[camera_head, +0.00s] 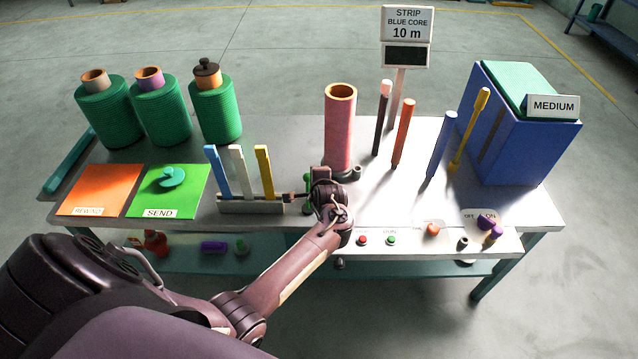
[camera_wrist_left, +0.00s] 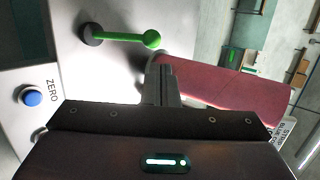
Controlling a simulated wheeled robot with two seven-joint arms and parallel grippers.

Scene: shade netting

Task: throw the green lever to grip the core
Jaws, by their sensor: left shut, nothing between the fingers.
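The green lever (camera_wrist_left: 128,37) shows in the left wrist view, with a dark round pivot at its left end and a green ball at its right end. In the head view my arm and gripper hide most of that spot. The core is a reddish tube (camera_head: 340,128) standing upright on the table; its side also fills the right of the wrist view (camera_wrist_left: 225,90). My left gripper (camera_head: 318,188) is shut and empty, low in front of the tube. In the wrist view its fingers (camera_wrist_left: 160,75) end just below the lever's ball, seemingly apart from it. My right gripper is out of view.
A rack with blue, white and yellow bars (camera_head: 250,206) stands just left of my gripper. Several coloured posts (camera_head: 403,133) and a blue box (camera_head: 535,140) stand right. A front panel carries red and green buttons (camera_head: 391,240). A blue ZERO button (camera_wrist_left: 31,97) is near the wrist.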

